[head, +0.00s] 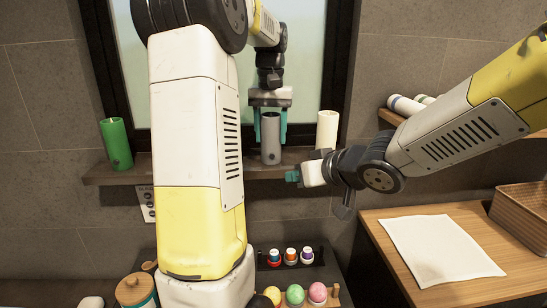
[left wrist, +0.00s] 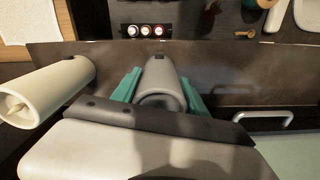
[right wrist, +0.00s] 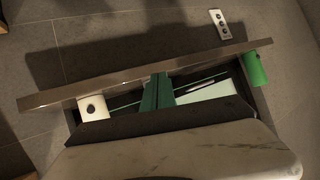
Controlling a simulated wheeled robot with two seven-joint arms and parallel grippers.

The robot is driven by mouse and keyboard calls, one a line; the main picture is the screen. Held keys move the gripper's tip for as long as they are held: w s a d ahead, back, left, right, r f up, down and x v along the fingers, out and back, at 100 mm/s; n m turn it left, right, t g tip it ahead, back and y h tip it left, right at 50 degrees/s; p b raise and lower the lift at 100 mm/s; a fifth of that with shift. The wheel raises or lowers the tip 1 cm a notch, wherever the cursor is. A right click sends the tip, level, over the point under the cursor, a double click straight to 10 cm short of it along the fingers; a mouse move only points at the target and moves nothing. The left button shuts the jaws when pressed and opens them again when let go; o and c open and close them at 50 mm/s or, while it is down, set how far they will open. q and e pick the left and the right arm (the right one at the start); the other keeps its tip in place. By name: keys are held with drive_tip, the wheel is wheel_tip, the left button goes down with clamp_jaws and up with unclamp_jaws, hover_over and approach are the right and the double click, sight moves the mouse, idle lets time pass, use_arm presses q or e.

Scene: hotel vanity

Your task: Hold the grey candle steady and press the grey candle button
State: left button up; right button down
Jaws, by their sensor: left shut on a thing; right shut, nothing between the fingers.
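The grey candle (head: 271,138) stands upright on the wall shelf (head: 120,175) in front of the window. My left gripper (head: 270,128) comes down from above with one teal finger on each side of it and is shut on it. The left wrist view shows the grey candle (left wrist: 162,78) between the two fingers, with a small dark spot near its far end. My right gripper (head: 292,176) is shut and empty, just below and right of the candle at the shelf's front edge. In the right wrist view its fingers (right wrist: 157,90) are together; the grey candle is not clearly visible there.
A white candle (head: 327,130) stands right of the grey one, a green candle (head: 116,143) far left. A wall panel (right wrist: 222,24) is below the shelf. A wooden counter (head: 380,232) with a white cloth (head: 440,250) and a basket (head: 522,215) is at right.

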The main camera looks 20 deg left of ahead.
sight(272, 156)
drive_tip(key=s+a, duration=0.1)
drive_tip(key=s+a+g+y, duration=0.1)
drive_tip(key=a, duration=0.1)
drive_tip(key=shift+f+n, duration=0.15)
drive_tip(key=shift+n, duration=0.25)
drive_tip(key=w+a, duration=0.3)
drive_tip(key=w, duration=0.5)
drive_tip(key=shift+a, duration=0.4)
idle(1.7)
drive_tip(key=shift+w+a, duration=0.2)
drive_tip(key=shift+w, duration=0.1)
drive_tip(key=shift+w+a, duration=0.15)
drive_tip(key=shift+w, duration=0.2)
idle(0.6)
drive_tip(key=shift+s, duration=0.15)
drive_tip(key=shift+s+d, duration=0.35)
drive_tip(key=shift+s, duration=0.25)
